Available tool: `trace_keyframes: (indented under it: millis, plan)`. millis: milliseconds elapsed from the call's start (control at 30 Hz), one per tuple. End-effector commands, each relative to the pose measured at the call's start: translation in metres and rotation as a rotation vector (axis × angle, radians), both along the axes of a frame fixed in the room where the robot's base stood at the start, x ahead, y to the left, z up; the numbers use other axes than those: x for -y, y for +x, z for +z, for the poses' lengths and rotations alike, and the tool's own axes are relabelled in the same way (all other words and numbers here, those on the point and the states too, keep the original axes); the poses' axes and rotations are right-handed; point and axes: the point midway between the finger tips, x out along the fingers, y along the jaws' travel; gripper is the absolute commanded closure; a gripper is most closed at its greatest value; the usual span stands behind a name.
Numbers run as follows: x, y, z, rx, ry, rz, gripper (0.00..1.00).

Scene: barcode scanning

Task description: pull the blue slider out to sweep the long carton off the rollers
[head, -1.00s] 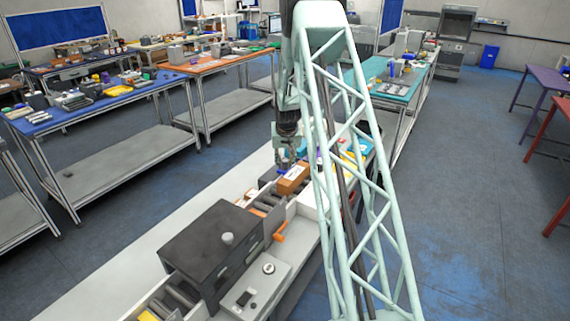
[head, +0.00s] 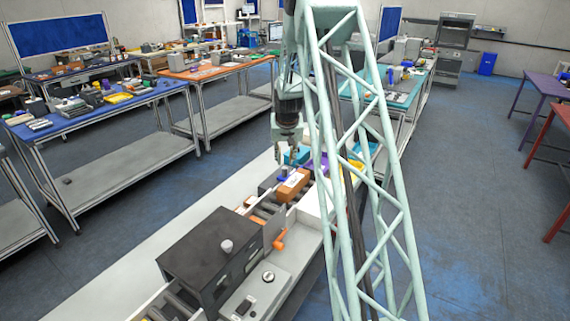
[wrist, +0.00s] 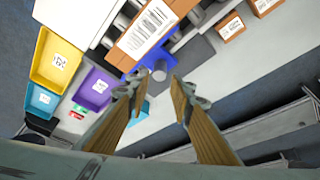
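The long carton (head: 290,189) is brown with a white label and lies across the rollers near the far end of the conveyor. It also shows at the top of the wrist view (wrist: 135,48). The blue slider (wrist: 152,55) sits against the carton's end and carries a grey upright knob (wrist: 160,74); in the head view it is a small blue patch (head: 283,174) beside the carton. My gripper (wrist: 155,86) is open and empty, its two fingers spread on either side of the knob's line in the wrist view. In the head view it hangs (head: 283,160) above the slider.
Yellow (wrist: 55,45), purple (wrist: 97,84) and light blue (wrist: 42,102) bins lie to the left in the wrist view. Smaller brown cartons (wrist: 229,28) lie to the right.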

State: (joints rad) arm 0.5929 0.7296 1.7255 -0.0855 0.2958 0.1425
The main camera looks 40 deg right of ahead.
Motion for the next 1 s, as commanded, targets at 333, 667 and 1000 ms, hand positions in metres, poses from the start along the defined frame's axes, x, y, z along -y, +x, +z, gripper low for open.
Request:
trace_keyframes:
  millis: [333,667,1000]
  plan:
    - [-0.007,-0.008,0.025,0.0,0.0,0.0,0.79]
    - [-0.008,-0.01,0.03,-0.001,0.001,0.0,0.79]
    - [-0.011,-0.008,0.029,-0.008,0.001,0.01,0.97]
